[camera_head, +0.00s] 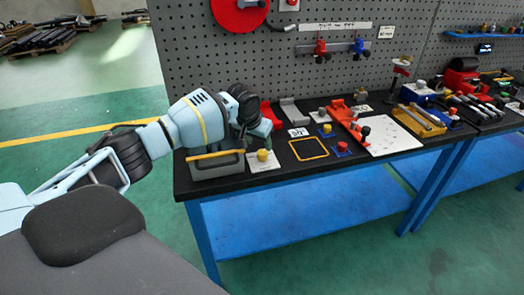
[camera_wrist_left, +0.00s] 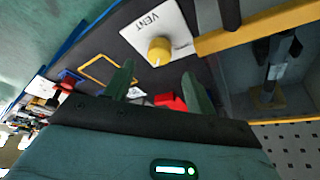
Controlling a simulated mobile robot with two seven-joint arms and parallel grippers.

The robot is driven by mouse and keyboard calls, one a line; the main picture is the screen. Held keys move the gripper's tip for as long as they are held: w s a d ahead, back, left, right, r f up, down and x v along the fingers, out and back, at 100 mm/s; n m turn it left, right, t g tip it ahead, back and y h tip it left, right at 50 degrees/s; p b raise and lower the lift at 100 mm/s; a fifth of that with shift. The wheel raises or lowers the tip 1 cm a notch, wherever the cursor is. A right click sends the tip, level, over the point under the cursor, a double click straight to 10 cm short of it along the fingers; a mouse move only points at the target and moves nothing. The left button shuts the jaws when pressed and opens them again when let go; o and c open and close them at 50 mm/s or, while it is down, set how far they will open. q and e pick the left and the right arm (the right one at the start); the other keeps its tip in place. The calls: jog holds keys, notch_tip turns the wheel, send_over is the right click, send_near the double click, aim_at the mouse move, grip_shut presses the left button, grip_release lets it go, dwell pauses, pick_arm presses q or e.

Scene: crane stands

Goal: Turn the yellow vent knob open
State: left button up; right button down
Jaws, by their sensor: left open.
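The yellow vent knob (camera_head: 262,155) stands on a white plate (camera_head: 258,166) near the table's front edge. In the left wrist view the knob (camera_wrist_left: 159,50) sits on its plate (camera_wrist_left: 172,22), marked VENT, a little beyond my fingertips. My left gripper (camera_wrist_left: 160,78) is open and empty, its two green fingers pointing toward the knob with a gap between them and it. In the head view my left gripper (camera_head: 262,130) is above and behind the knob, partly dark against the table. My right gripper is not in view.
A grey toolbox with a yellow handle (camera_head: 216,165) stands just left of the knob. A yellow square outline (camera_head: 308,149), small red and blue parts and a white board (camera_head: 395,140) lie to the right. A pegboard (camera_head: 270,75) rises behind the table.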

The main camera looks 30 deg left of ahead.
aim_at(262, 152)
pick_arm(q)
jog(key=b+x, duration=0.1)
jog(key=x, duration=0.4)
jog(key=shift+d+f, duration=0.1)
jog(key=shift+f, duration=0.25)
jog(key=shift+c, duration=0.3)
jog(key=c, duration=0.9)
